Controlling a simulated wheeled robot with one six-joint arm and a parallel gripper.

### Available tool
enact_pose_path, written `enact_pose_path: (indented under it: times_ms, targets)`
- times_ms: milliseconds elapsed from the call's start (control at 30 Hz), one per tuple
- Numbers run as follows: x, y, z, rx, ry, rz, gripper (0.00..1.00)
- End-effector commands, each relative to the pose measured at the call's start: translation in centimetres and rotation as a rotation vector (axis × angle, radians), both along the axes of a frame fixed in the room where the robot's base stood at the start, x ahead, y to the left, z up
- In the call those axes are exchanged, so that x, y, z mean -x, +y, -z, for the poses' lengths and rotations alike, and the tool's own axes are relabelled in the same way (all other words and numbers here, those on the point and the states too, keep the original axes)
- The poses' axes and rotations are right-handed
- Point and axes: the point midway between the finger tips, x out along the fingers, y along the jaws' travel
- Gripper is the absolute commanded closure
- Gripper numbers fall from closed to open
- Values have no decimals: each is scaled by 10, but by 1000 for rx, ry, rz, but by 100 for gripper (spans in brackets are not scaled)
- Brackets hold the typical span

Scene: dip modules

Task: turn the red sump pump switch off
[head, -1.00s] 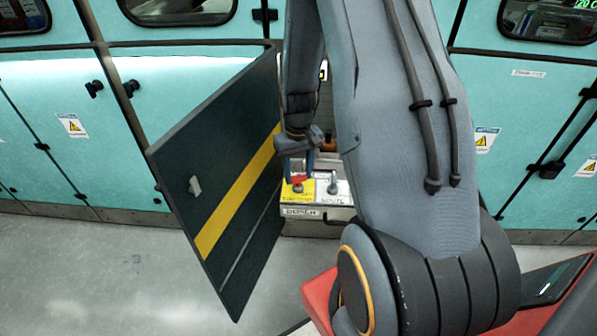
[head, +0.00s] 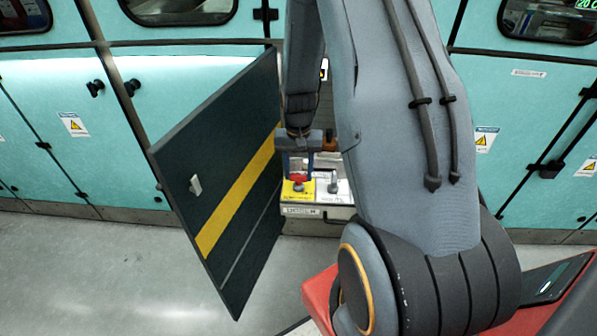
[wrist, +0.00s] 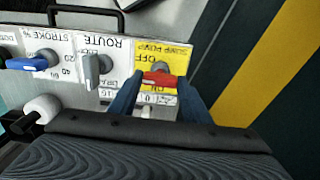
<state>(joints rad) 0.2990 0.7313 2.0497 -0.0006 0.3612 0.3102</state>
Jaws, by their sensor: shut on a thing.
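The red sump pump switch (wrist: 158,79) sits on a yellow plate marked "SUMP PUMP" and "OFF" (wrist: 165,58) in the wrist view. Its red handle lies nearly crosswise in that picture. My gripper (wrist: 159,92) has its two blue fingers on either side of the handle, shut on it. In the head view the red switch (head: 298,178) shows on the left of the panel, just under my gripper (head: 299,169). The fingers hide part of the plate.
Beside it are the grey ROUTE switch (wrist: 92,70), a blue STROKE knob (wrist: 32,62) and a white knob (wrist: 42,107). An open dark door with a yellow stripe (head: 215,185) stands close on the left. Teal cabinets (head: 60,100) line the back.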

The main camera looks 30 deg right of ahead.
Motion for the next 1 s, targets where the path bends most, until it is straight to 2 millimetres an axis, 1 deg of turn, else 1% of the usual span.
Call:
enact_pose_path:
  times_ms: [233,267,300,367,633,767,867,1000]
  targets:
    - [-2,-1,-1,1,-4,3,79]
    - [-2,-1,-1,1,-4,3,55]
    - [-2,-1,-1,1,-4,3,48]
    - [-1,-1,-1,1,-3,2,38]
    - [-1,0,-1,0,-2,1,38]
    - [-1,-1,-5,1,-3,1,38]
    - [-1,-1,-16,1,-4,1,38]
    - [-2,-1,-37,2,-6,1,38]
